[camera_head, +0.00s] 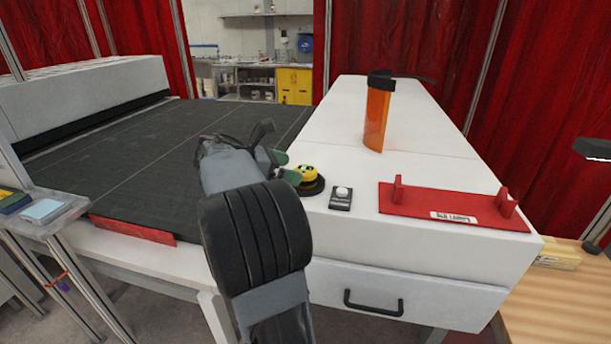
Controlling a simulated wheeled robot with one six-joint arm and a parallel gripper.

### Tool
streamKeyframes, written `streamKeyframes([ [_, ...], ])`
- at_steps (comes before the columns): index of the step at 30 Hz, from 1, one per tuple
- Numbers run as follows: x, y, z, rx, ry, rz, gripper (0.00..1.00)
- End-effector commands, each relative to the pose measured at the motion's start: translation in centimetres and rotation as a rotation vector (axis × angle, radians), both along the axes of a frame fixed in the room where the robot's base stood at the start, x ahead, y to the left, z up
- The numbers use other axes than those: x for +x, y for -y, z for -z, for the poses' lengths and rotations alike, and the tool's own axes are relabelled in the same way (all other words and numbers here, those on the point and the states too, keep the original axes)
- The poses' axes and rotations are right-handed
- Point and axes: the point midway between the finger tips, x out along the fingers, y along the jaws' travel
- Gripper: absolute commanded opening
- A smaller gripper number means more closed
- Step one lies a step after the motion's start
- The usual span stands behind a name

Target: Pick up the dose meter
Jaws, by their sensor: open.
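A small dark device with a white round top (341,198) lies on the white cabinet top near its front edge; it may be the dose meter, but I cannot read its label. A round yellow item (307,173) on a black disc base sits just left of it, and I cannot tell for sure which is the meter. My gripper (286,168) is open, its green-tipped fingers pointing right, close to the yellow item. Whether they touch it cannot be told. My own arm hides part of the gripper and the surface behind it.
A red holder (445,206) with two upright posts lies to the right. An orange curved panel with a black handle (376,118) stands behind. A dark conveyor bed (130,150) fills the left. A drawer handle (373,308) juts from the cabinet front.

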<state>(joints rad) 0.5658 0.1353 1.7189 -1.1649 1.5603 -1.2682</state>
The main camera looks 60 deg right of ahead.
Motion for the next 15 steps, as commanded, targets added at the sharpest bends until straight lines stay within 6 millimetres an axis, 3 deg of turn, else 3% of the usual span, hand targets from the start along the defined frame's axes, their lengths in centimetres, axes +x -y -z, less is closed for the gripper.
streamKeyframes([
  [9, -2.3, 2.9, 1.4, 0.001, -0.002, 0.002, 0.94],
  [15, -2.7, 3.5, 1.8, 0.001, 0.0, 0.001, 0.94],
])
